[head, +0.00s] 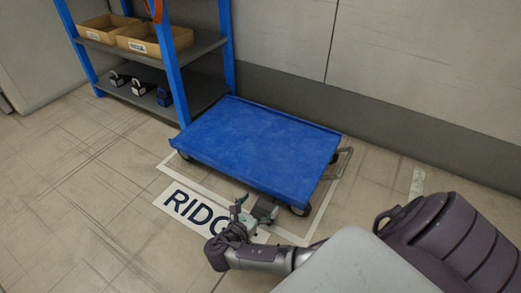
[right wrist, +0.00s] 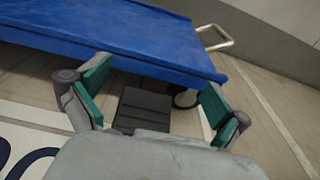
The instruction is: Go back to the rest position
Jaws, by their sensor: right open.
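My right gripper (head: 254,208) is in front of the near edge of a blue platform cart, low over the floor marking. In the right wrist view the right gripper (right wrist: 153,105) has its two green-padded fingers spread wide, with nothing held between them. The blue cart (head: 258,146) has an empty flat top and stands on wheels; it also fills the upper part of the right wrist view (right wrist: 120,30). My left gripper is not in either view.
A blue-framed shelf (head: 172,75) at the upper left holds cardboard bins (head: 153,38) and several small items below. A grey wall (head: 420,70) runs behind the cart. A white floor label with dark letters (head: 190,205) lies in front. The floor at the left is clear.

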